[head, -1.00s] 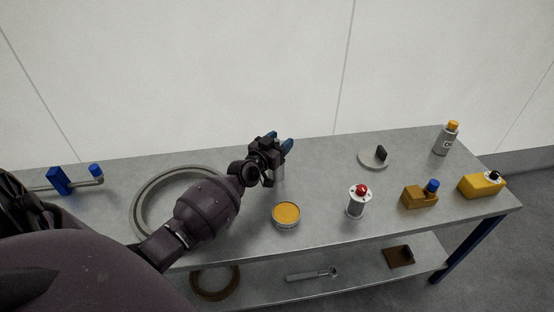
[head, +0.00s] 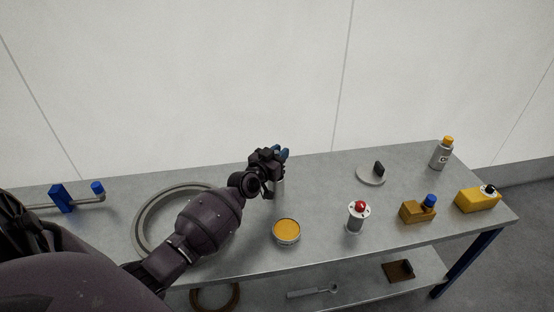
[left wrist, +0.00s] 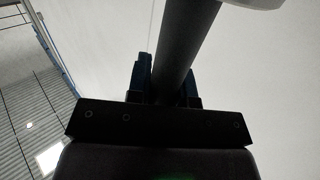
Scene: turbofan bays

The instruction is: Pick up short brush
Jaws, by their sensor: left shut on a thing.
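My left gripper (head: 281,153) is over the middle of the table, behind an open tin with orange contents. In the left wrist view its blue fingers (left wrist: 166,82) are shut on a dark round handle, which I take to be the short brush (left wrist: 182,45). The handle runs up and right toward a pale part at the top edge. In the head view the gripper hides most of the brush; a small grey piece (head: 280,186) shows just below the fingers. I cannot tell whether it touches the table. My right gripper is not in view.
The orange tin (head: 286,230) stands in front of the gripper on the grey table (head: 325,205). A large ring (head: 150,215) lies left under my arm. To the right are a red-topped cylinder (head: 355,218), a disc (head: 371,176), two yellowish blocks (head: 418,211) (head: 477,201) and a bottle (head: 439,157).

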